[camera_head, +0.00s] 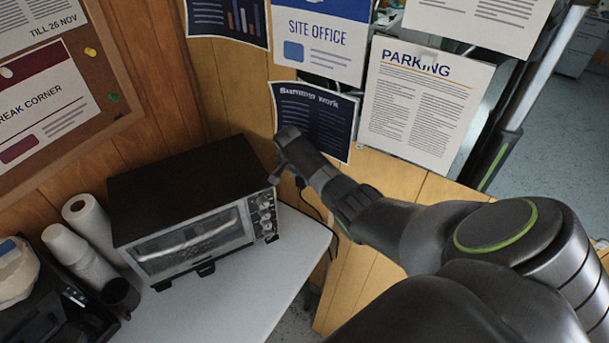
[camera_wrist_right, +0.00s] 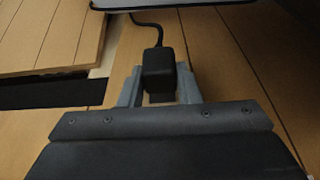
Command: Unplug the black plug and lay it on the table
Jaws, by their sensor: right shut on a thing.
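The black plug (camera_wrist_right: 158,75) sits between the two grey fingers of my right gripper (camera_wrist_right: 160,92) in the right wrist view, with its cable running up from its far end. My right gripper is shut on it. In the head view my right gripper (camera_head: 279,172) is at the wooden wall, just right of the oven, and a dark cable (camera_head: 314,208) hangs below it. I cannot tell whether the plug is still in a socket; no socket shows. The pale grey table (camera_head: 245,290) is below and left of my gripper. My left gripper is not in view.
A black toaster oven (camera_head: 185,190) stands on the table close to my right gripper. A paper roll (camera_head: 90,220), stacked cups (camera_head: 75,252) and a dark machine (camera_head: 60,310) are at the left. The table front, right of these, is clear. Posters (camera_head: 425,100) hang behind.

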